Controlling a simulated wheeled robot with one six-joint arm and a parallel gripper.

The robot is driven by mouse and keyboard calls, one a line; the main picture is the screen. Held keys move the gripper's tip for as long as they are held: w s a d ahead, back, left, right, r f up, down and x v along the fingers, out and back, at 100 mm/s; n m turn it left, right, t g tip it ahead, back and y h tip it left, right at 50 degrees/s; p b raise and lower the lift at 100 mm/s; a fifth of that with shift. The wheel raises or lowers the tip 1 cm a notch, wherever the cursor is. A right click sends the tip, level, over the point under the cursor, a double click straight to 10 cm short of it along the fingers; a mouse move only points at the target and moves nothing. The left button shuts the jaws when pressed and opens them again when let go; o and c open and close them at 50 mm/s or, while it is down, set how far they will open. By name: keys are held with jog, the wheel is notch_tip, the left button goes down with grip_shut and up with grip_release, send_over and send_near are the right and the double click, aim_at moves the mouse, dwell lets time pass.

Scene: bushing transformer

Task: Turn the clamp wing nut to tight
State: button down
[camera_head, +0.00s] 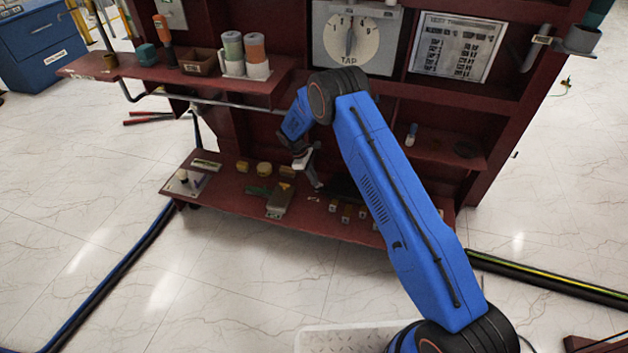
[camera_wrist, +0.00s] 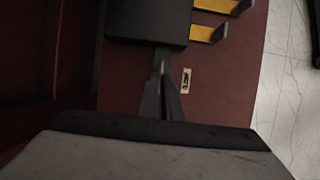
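My gripper (camera_head: 317,184) reaches down to the lower red shelf (camera_head: 230,196). In the wrist view its two dark fingers (camera_wrist: 162,72) run close together up to the edge of a dark block (camera_wrist: 150,22). I cannot tell whether they are shut or hold anything. Yellow pieces (camera_wrist: 208,34) stick out from the block's right side; the block also shows as a dark shape (camera_head: 345,190) right of my gripper in the head view. I cannot make out the clamp wing nut; it may be hidden at the fingertips or too small to tell.
A grey-green piece (camera_head: 278,200) and several yellow parts (camera_head: 263,168) sit left of my gripper on the lower shelf. The upper shelf (camera_head: 130,68) overhangs at left with cups and a tray. A dial plate (camera_head: 352,38) is above.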

jog(key=shift+f, duration=0.2)
jog(key=c, duration=2)
grip_release()
jog(key=shift+d, duration=0.1)
jog(key=v, duration=1.2)
